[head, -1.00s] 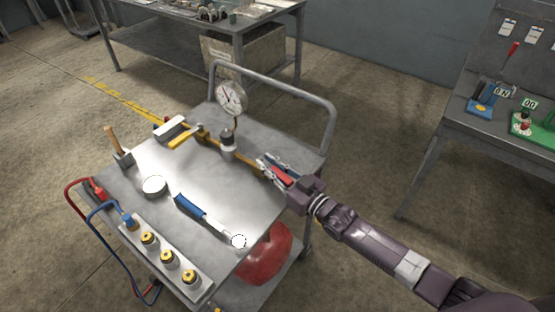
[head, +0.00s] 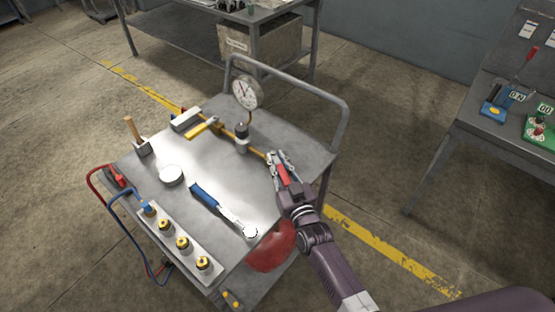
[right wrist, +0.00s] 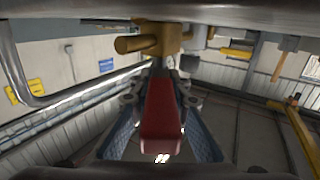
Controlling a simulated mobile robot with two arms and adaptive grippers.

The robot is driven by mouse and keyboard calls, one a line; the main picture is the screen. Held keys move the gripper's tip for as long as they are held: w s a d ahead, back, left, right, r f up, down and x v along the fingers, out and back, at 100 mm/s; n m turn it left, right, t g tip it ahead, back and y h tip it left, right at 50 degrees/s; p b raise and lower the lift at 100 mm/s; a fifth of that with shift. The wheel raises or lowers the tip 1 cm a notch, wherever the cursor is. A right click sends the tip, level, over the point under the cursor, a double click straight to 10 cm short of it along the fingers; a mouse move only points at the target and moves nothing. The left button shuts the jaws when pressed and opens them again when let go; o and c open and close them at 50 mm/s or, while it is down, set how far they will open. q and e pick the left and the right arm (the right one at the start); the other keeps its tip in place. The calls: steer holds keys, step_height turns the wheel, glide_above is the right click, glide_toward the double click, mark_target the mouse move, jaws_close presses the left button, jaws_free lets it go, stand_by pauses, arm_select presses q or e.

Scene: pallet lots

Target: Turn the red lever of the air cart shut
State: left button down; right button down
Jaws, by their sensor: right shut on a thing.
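The red lever (head: 283,174) sits at the right end of the brass pipe on the air cart (head: 225,175). It points toward the front, at an angle to the pipe. My right gripper (head: 280,167) is shut on it, with a finger on each side. In the right wrist view the lever (right wrist: 161,115) lies between the blue-grey finger pads, and the brass valve body (right wrist: 158,38) is just beyond. The pressure gauge (head: 247,91) stands upright on the pipe. A yellow lever (head: 203,128) is farther left on the pipe. My left gripper is not in view.
A blue-handled wrench (head: 210,201), a white round disc (head: 172,176) and a block with several brass fittings (head: 184,243) are on the cart top. The cart's handle rail (head: 315,92) rises behind. A bench (head: 510,135) stands at right.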

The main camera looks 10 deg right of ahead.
steer(key=c, duration=1.8)
jaws_free()
steer(key=s+d, duration=0.2)
steer(key=s, duration=1)
steer(key=shift+d, duration=0.2)
steer(key=shift+w, duration=0.1)
steer(key=shift+c, duration=0.5)
